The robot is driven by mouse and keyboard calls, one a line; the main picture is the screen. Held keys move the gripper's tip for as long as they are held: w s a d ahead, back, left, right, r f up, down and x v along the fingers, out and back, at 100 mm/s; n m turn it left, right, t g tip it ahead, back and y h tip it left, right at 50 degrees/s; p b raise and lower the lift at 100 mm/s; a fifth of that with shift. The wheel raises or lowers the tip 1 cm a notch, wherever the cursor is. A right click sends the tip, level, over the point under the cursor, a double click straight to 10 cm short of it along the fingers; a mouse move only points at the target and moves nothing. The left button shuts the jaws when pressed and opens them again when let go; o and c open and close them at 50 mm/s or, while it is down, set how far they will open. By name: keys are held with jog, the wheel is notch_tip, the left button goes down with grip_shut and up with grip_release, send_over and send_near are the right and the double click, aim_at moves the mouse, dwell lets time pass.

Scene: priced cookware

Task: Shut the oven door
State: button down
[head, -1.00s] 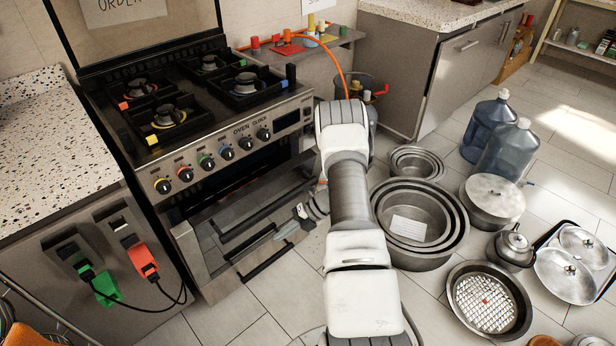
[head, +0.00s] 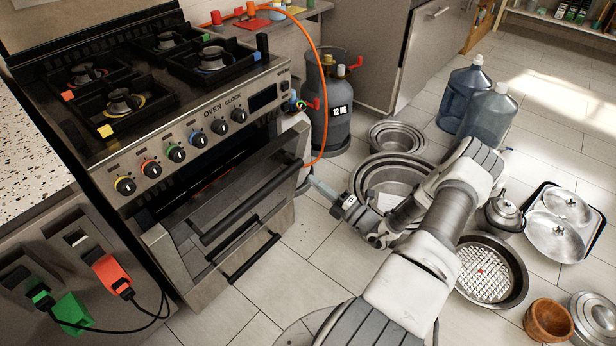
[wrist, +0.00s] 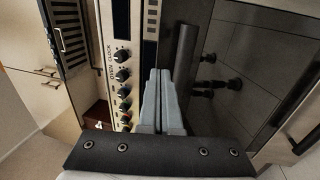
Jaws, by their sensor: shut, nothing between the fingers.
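The oven (head: 190,150) stands at the left in the head view. Its door (head: 230,188) is partly open and tilts outward, with a dark gap below the knob panel. A dark bar handle (head: 245,208) runs across the door. My gripper (head: 320,187) is just right of the door's right end and holds nothing. In the wrist view, its grey fingers (wrist: 160,98) are together, between the knob panel (wrist: 122,75) and the dark handle (wrist: 184,60) in the picture. Whether they touch the door cannot be told.
A gas cylinder (head: 326,105) with an orange hose stands behind my gripper. Nested steel pans (head: 385,172), water bottles (head: 490,118) and a kettle (head: 504,212) stand on the floor to the right. Floor in front of the oven is clear.

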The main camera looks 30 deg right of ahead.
aim_at(276, 153)
jog(key=b+x, duration=0.2)
jog(key=x, duration=0.9)
jog(key=shift+w+b, duration=0.1)
jog(key=shift+b, duration=0.3)
jog(key=shift+w+a+r, duration=0.15)
jog(key=shift+w, duration=0.3)
jog(key=x, duration=0.5)
jog(key=shift+w+a, duration=0.1)
jog(key=shift+w, duration=0.05)
